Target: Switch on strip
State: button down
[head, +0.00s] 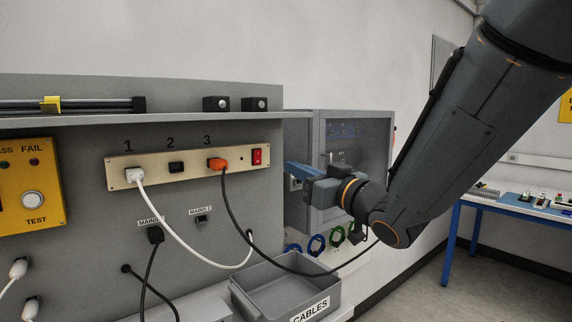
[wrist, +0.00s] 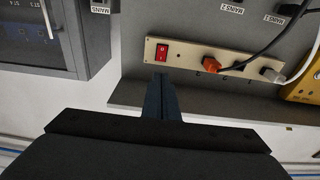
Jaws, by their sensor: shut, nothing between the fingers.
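The strip (head: 190,164) is a beige power strip on a grey panel, with outlets marked 1, 2 and 3. It also shows in the wrist view (wrist: 190,54). A red rocker switch (head: 257,156) sits at its right end in the head view and near its left end in the wrist view (wrist: 162,52). A white plug (head: 134,175) is in outlet 1, outlet 2 (head: 176,167) is empty, and an orange plug (head: 217,164) is in outlet 3. My gripper (head: 290,167) is shut and empty, to the right of the switch and apart from it. The switch's position is unclear.
A grey cabinet (head: 322,200) stands right behind my gripper. A grey bin marked CABLES (head: 262,300) sits below the strip. A shelf (head: 180,118) runs above the strip. A yellow test box (head: 28,190) is at left. White and black cables hang below.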

aim_at(259, 151)
jog(key=p+x, duration=0.3)
jog(key=x, duration=0.9)
jog(key=shift+w+a, duration=0.2)
jog(key=shift+w, duration=0.05)
jog(key=shift+d+r+p, duration=0.1)
jog(key=shift+p, duration=0.2)
